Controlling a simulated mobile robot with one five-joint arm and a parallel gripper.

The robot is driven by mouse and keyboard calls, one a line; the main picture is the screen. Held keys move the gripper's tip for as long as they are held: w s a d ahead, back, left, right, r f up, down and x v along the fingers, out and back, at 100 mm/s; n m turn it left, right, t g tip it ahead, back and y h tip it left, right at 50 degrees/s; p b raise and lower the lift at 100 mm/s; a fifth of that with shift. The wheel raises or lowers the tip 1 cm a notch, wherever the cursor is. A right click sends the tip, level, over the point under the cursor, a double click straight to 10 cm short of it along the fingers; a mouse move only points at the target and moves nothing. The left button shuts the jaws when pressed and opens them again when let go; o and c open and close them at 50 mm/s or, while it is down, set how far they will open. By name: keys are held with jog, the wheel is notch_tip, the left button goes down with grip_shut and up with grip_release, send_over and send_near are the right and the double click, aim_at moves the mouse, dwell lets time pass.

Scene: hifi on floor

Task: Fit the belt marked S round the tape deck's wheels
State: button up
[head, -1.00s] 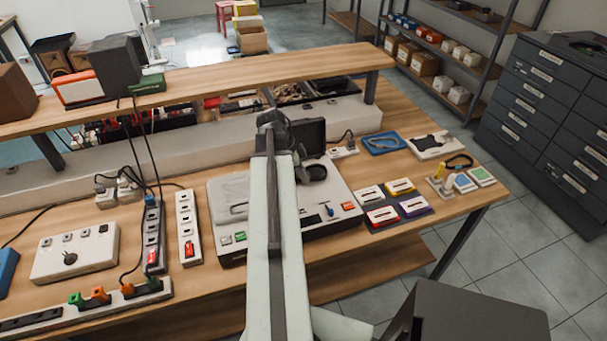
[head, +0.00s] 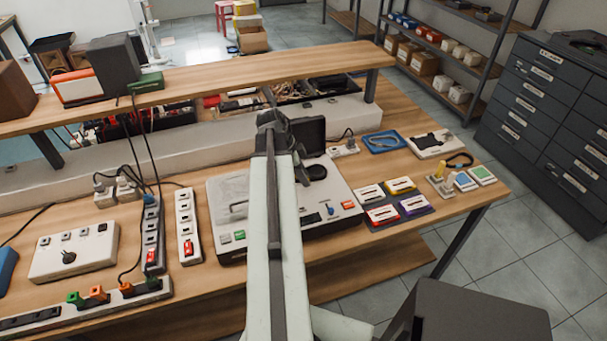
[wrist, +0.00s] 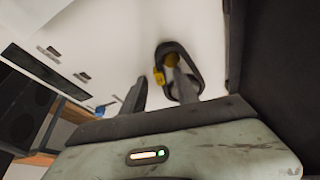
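The tape deck (head: 335,213) lies on the bench, its dark lid (head: 308,133) raised at the back. My arm covers its middle in the head view. In the wrist view, a black belt loop (wrist: 192,62) with a yellow tag (wrist: 164,77) is over the deck's pale top (wrist: 115,35). A yellow round part (wrist: 171,60) shows inside the loop. My gripper (wrist: 160,88) is over the deck, its two fingers apart. The right finger overlaps the loop's opening; the left is outside it. I cannot tell whether the finger touches the belt. No S mark is readable.
Another black belt (head: 460,160) lies beside a yellow post (head: 439,172) at the bench's right. Coloured cassettes (head: 382,215), a blue tray (head: 384,142) and a white board (head: 434,144) lie right of the deck. Power strips (head: 187,228) stand left. A wooden shelf (head: 220,80) spans behind.

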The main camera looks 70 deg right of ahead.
jog(key=shift+r, duration=0.1)
jog(key=s+d+r+p+v, duration=0.1)
jog(key=s+p+v, duration=0.1)
jog(key=p+v, duration=1.1)
dwell(0.6)
jog(key=shift+w, duration=0.15)
dwell(0.6)
